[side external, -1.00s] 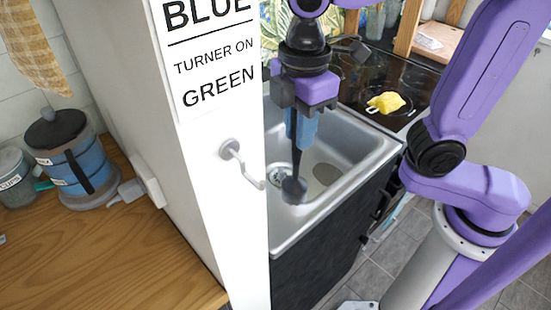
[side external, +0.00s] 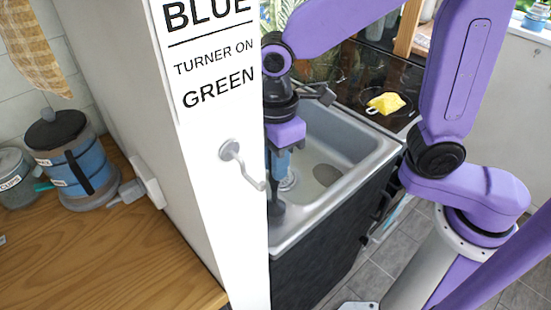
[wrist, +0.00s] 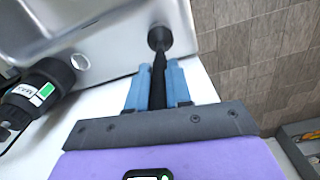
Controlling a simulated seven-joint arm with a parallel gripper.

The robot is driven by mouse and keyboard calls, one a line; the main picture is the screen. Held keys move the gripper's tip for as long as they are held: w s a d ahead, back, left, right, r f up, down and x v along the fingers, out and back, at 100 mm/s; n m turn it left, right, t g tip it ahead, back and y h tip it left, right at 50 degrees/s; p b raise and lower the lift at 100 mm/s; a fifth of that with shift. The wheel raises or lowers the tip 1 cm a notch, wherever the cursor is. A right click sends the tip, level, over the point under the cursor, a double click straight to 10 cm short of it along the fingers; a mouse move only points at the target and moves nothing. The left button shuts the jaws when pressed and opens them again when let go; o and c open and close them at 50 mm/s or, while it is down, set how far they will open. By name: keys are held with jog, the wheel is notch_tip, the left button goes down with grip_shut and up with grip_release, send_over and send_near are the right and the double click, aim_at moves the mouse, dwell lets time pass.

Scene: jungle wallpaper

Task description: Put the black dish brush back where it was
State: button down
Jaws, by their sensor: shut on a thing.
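The black dish brush (wrist: 159,76) is between the blue fingers of my gripper (wrist: 153,88) in the wrist view, its round head (wrist: 159,38) pointing away from the gripper. In the side view my gripper (side external: 283,163) is shut on the brush beside the white panel, above the near left part of the sink (side external: 340,133). The panel's edge partly hides the gripper and the brush, whose dark lower end (side external: 276,208) points down. A grey hook (side external: 240,160) sticks out of the white panel (side external: 205,190), left of my gripper. A printed sign (side external: 210,55) above it reads "BLUE" and "TURNER ON GREEN".
A yellow cloth-like thing (side external: 386,103) lies on the black hob (side external: 350,75). A blue and black canister (side external: 72,160) stands on the wooden counter (side external: 120,260) left of the panel. A black cylinder with a label (wrist: 45,85) is at the left in the wrist view.

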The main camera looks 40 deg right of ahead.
jog(key=shift+f, duration=0.15)
jog(key=c, duration=1)
grip_release()
jog(key=shift+c, duration=0.2)
notch_tip(320, 180, up, 12)
jog(key=shift+r, duration=0.15)
jog(key=s+d+f+m, duration=0.1)
jog(key=s+d+f, duration=0.5)
jog(key=d, duration=0.3)
jog(key=s+d+f+m, duration=0.2)
jog(key=s+d+f, duration=0.3)
jog(key=s+d, duration=0.4)
jog(key=shift+d+f+m, duration=0.25)
jog(key=shift+f+m, duration=0.05)
jog(key=shift+f, duration=0.05)
